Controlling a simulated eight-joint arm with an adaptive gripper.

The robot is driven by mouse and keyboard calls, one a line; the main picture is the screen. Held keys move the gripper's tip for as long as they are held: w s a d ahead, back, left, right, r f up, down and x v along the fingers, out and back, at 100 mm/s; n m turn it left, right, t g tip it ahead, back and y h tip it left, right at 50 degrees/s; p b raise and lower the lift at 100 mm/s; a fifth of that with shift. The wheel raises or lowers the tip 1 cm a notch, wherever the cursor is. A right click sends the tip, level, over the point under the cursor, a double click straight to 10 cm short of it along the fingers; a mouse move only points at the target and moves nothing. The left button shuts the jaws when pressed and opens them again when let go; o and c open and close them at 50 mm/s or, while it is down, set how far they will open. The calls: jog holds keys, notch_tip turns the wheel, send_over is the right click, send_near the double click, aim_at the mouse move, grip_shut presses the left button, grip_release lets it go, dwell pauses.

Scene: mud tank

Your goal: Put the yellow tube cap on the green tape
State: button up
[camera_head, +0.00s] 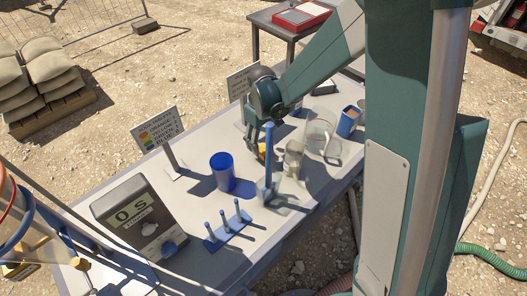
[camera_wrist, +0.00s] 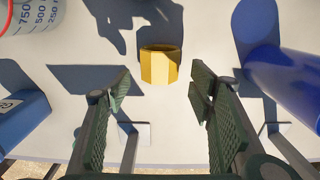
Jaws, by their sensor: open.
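The yellow tube cap (camera_wrist: 160,66) is a short faceted ring standing on the pale table top. In the wrist view it is just beyond my fingertips, centred between them. My gripper (camera_wrist: 161,78) is open and empty, with one green ribbed finger on each side, and no contact with the cap is visible. In the head view my gripper (camera_head: 257,138) points down over the table, and the cap (camera_head: 262,149) shows partly beside the fingers. I cannot make out the green tape in either view.
A blue cup (camera_head: 222,172) stands left of my gripper, and a blue upright post (camera_head: 267,165) stands in front. A clear beaker (camera_head: 322,135) and a blue box (camera_head: 348,122) are to the right. A small rack with blue pegs (camera_head: 229,228) lies nearer the front edge.

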aim_at(262, 145)
dwell(0.3)
jog(key=shift+f+b, duration=0.4)
jog(key=shift+f, duration=2.2)
jog(key=shift+c, duration=0.5)
jog(key=c, duration=1)
jog(key=shift+o, duration=0.2)
jog(key=shift+r+p, duration=0.7)
jog(key=shift+r, duration=4.3)
